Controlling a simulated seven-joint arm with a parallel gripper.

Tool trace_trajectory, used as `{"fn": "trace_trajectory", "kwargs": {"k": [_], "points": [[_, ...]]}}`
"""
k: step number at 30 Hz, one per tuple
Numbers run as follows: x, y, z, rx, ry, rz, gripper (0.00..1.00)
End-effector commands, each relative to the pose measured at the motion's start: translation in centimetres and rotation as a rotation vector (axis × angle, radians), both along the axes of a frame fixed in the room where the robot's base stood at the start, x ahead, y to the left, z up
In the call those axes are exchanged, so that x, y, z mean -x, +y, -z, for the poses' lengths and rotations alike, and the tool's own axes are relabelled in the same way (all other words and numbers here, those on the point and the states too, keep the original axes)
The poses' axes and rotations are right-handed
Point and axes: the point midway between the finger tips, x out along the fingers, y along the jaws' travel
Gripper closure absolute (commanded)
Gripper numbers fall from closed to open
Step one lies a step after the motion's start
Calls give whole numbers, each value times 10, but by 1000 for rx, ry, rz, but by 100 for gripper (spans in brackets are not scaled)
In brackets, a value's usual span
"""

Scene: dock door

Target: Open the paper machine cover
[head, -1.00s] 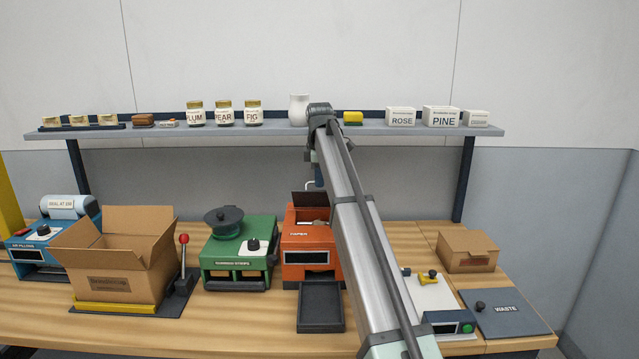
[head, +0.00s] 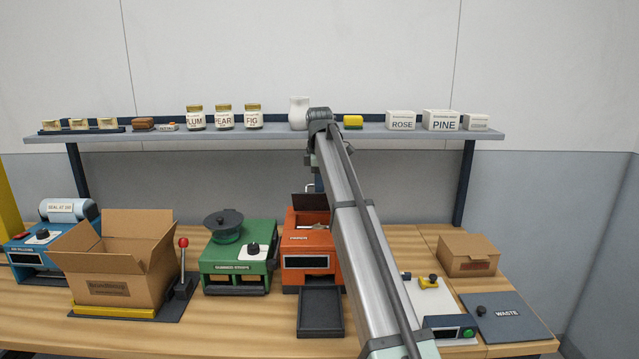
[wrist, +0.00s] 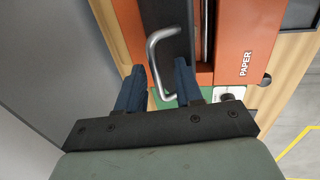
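The orange paper machine (head: 306,246) stands on the bench in the head view, partly behind my arm. Its dark cover (head: 310,201) stands raised at the back of the machine's top, with the inside showing in front of it. In the wrist view the cover (wrist: 170,14) carries a bent silver handle (wrist: 153,62), beside the orange body (wrist: 246,40) marked PAPER. My gripper (wrist: 160,70) is open, its two blue fingers apart with the lower end of the handle between them. I see gaps beside the handle; contact is not clear. The fingers are mostly hidden in the head view.
A green machine (head: 240,262) stands left of the paper machine, and a dark tray (head: 320,311) lies in front. A shelf (head: 270,134) with jars and boxes runs above.

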Motion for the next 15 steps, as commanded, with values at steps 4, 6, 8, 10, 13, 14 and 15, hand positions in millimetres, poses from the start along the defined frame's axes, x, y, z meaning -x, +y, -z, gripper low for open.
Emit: {"fn": "trace_trajectory", "kwargs": {"k": [4,6,8,10,13,14,15], "points": [[2,0,-12,0,-1,0,64],[3,0,-22,0,0,0,64],[5,0,-32,0,-2,0,64],[8,0,-46,0,-2,0,64],[11,0,-66,0,-2,0,64],[13,0,-72,0,-2,0,64],[14,0,-80,0,-1,0,64]]}}
